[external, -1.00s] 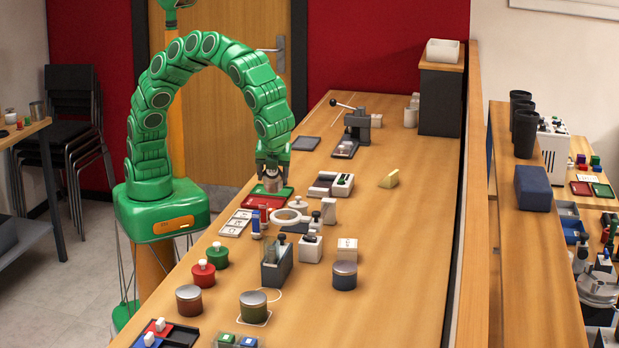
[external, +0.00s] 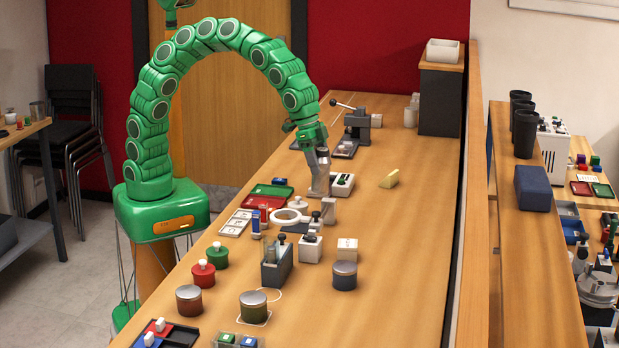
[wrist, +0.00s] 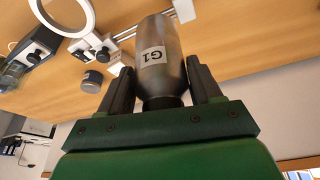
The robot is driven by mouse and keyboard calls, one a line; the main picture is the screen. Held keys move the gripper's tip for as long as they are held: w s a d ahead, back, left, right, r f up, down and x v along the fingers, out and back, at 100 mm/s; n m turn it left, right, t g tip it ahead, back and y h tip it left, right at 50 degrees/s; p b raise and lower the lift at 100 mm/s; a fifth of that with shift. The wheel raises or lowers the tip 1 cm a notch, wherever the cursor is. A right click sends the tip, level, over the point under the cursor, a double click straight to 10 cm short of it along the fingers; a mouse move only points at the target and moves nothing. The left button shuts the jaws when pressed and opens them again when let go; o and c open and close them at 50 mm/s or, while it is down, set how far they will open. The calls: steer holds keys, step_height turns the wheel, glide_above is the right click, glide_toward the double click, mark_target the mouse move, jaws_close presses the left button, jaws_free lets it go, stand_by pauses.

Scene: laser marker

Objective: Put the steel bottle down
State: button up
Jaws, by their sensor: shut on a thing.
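The steel bottle (external: 319,180) is a grey metal cylinder in the middle of the external view, hanging slightly tilted below my gripper (external: 318,154). In the wrist view the steel bottle (wrist: 160,38) carries a white label reading G1, upside down in that picture. Its dark neck sits between the two dark fingers of my gripper (wrist: 160,78), which is shut on it.
The green tray (external: 262,190) and red tray (external: 255,202) lie to the left. A white ring stand (external: 286,216) and several small instruments crowd the front. A yellow wedge (external: 389,179) lies to the right, with clear wooden bench (external: 410,220) around it. A lever press (external: 356,125) stands behind.

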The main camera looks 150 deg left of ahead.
steer(key=shift+s+a+r+n+y, duration=0.15)
steer(key=shift+a+n+y, duration=0.15)
steer(key=shift+a, duration=0.3)
steer(key=shift+a+r+n+y, duration=0.2)
steer(key=shift+a+n, duration=0.2)
steer(key=shift+a, duration=0.2)
steer(key=shift+w+a+f, duration=0.15)
steer(key=shift+w, duration=0.05)
steer(key=shift+w+a+f, duration=1.3)
steer(key=shift+w+f, duration=0.55)
steer(key=shift+f, duration=0.25)
steer(key=shift+w+a+f, duration=1.3)
steer(key=shift+w+f, duration=0.5)
steer(key=shift+f, duration=0.35)
steer(key=shift+w+a+f, duration=1.3)
steer(key=shift+w+f, duration=0.55)
steer(key=shift+f, duration=0.25)
steer(key=shift+f, duration=0.1)
steer(key=o, duration=1.2)
steer(key=v, duration=1.2)
steer(key=shift+s, duration=0.15)
